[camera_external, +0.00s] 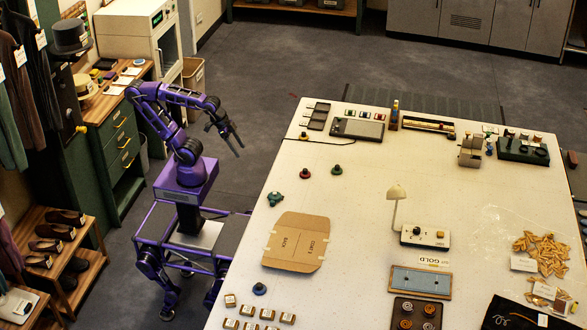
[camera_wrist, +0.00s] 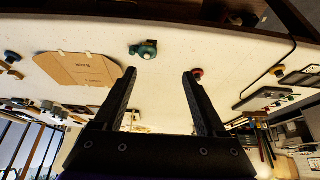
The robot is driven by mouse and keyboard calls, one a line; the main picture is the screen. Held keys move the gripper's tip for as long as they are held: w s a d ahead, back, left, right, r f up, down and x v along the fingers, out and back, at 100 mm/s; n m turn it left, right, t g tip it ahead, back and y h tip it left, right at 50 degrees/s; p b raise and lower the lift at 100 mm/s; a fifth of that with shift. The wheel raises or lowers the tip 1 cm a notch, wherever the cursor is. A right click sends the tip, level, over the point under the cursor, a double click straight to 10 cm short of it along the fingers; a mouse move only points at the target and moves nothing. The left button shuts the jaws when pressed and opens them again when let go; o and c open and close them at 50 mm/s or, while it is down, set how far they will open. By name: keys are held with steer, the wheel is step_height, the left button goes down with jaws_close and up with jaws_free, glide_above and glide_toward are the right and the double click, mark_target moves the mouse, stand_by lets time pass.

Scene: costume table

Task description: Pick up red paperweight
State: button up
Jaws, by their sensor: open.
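The red paperweight (camera_external: 305,173) is a small red knob-like piece on the white table, near its left side in the external view. In the wrist view the red paperweight (camera_wrist: 197,73) shows just beside the right fingertip, partly hidden by it. My gripper (camera_external: 236,143) is open and empty, left of the table edge and apart from the paperweight. Its two dark fingers also show spread in the wrist view (camera_wrist: 160,76).
A flat cardboard piece (camera_external: 296,242) lies closer to the camera. Bare tabletop surrounds the paperweight.

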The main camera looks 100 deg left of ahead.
stand_by(0.4)
steer(key=o, duration=0.3)
steer(key=shift+r, duration=0.1)
